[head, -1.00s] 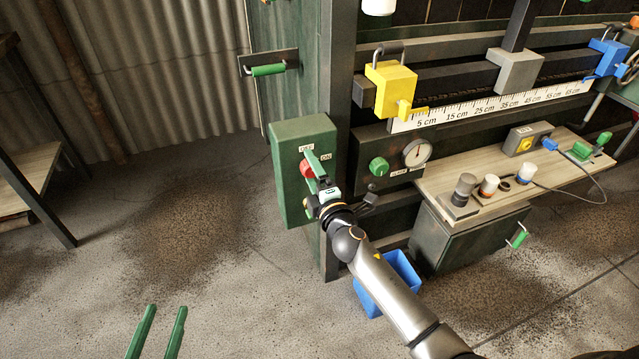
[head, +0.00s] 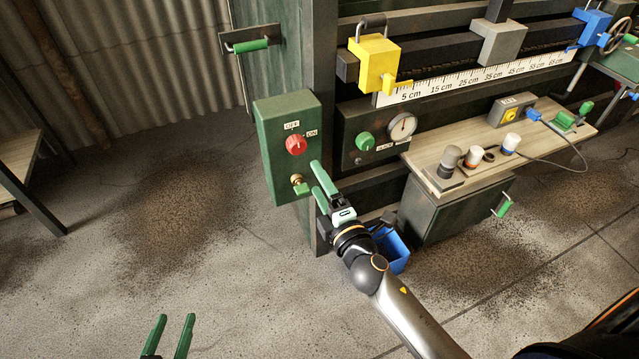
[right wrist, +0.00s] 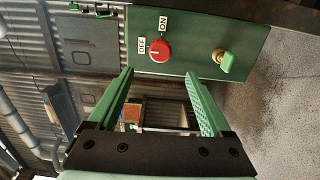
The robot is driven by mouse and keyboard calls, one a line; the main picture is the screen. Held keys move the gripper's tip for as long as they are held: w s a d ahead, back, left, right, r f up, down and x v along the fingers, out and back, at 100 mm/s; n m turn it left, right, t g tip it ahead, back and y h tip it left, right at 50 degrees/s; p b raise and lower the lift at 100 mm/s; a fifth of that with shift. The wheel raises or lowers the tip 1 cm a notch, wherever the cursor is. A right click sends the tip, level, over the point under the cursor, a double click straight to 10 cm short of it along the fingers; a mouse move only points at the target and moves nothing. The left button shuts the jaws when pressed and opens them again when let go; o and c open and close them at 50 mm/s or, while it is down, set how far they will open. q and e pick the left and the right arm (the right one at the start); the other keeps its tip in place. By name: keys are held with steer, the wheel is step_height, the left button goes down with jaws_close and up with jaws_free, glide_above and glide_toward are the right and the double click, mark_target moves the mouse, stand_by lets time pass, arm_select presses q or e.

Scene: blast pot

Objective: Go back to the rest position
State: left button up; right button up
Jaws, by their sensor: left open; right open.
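My right gripper (head: 322,180) is open and empty in front of the post beside the green switch box. Its green fingers also show in the right wrist view (right wrist: 160,98), with nothing between them. The green switch box (head: 265,150) carries a red knob (head: 296,144) between OFF and ON labels, and a brass key with a green tag (head: 299,186) below it. The fingers are apart from the knob. In the right wrist view the knob (right wrist: 160,50) and key (right wrist: 226,61) lie beyond the fingertips. My left gripper (head: 173,330) is open and empty over the floor at the bottom.
A yellow block (head: 375,64) hangs on the rail above a centimetre scale (head: 470,79). A gauge panel (head: 365,120) and a wooden bench (head: 440,185) with small cylinders stand at the right. A blue bin (head: 395,248) sits behind my right arm.

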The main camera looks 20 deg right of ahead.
arm_select(q)
steer(key=shift+r, duration=0.1)
arm_select(e)
steer(key=s+a+f+m+g+y, duration=0.2)
steer(key=s+f+m, duration=0.2)
steer(key=s+m, duration=0.3)
steer(key=s+a+f+m+g+y, duration=0.1)
steer(key=s+f+m+g, duration=0.2)
steer(key=s+m, duration=0.45)
arm_select(q)
steer(key=s+a+r+n+g+y+p, duration=0.1)
steer(key=s+r+p, duration=0.5)
steer(key=p, duration=1.4)
steer(key=a+g, duration=0.1)
steer(key=g, duration=0.1)
steer(key=shift+s+r+n+g+p, duration=0.3)
steer(key=shift+s+r+p, duration=0.05)
steer(key=shift+r+p, duration=0.05)
arm_select(e)
steer(key=s+d+r+m+g+h, duration=0.1)
steer(key=s+r+m+g, duration=0.1)
steer(key=s+r, duration=0.4)
steer(key=shift+s+d+r+g, duration=0.15)
steer(key=shift+s+r+g, duration=0.15)
steer(key=shift+s+g, duration=0.55)
